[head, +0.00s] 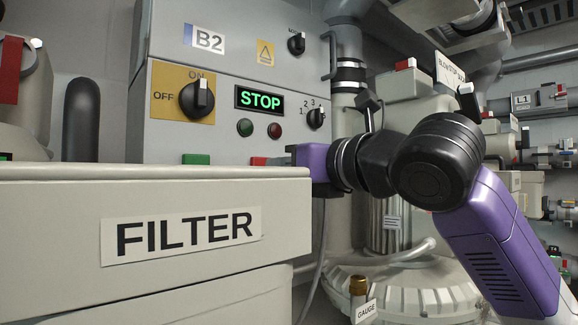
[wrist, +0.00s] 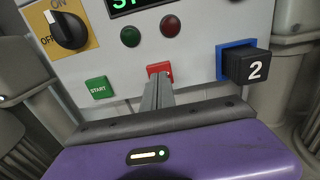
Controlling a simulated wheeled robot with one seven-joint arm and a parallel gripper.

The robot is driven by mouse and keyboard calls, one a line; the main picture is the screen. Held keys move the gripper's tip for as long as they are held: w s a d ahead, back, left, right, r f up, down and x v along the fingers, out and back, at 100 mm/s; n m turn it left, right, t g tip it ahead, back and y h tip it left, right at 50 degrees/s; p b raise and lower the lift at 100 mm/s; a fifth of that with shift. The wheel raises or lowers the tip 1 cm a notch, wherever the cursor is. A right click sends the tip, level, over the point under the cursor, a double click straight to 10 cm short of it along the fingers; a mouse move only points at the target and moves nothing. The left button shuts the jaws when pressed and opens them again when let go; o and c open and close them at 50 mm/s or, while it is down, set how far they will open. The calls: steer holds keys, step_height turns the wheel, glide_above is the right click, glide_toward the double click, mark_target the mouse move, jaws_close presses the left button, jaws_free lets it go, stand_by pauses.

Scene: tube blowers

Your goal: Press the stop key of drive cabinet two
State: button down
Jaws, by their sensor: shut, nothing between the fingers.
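The drive cabinet (head: 225,60) is grey, marked B2, and its lit green display (head: 259,100) reads STOP. Low on its face is a red key (head: 259,161), partly hidden by the filter box's top edge in the head view. In the wrist view the red key (wrist: 159,69) lies right at the tips of my gripper (wrist: 158,80), which covers its lower part. My gripper is shut and empty, pointing at the cabinet face. Whether the tips touch the key cannot be told. A green START key (wrist: 98,88) is to the left.
The grey FILTER box (head: 190,180) stands in front of the cabinet's lower part. A black block marked 2 (wrist: 246,66) with a blue frame juts out right of the red key. A selector knob (head: 315,117) and a large OFF/ON switch (head: 197,98) sit above.

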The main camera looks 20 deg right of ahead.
steer(key=b+v, duration=0.2)
steer(key=v, duration=0.9)
steer(key=shift+b, duration=0.3)
steer(key=shift+w+r, duration=0.1)
steer(key=shift+r, duration=0.05)
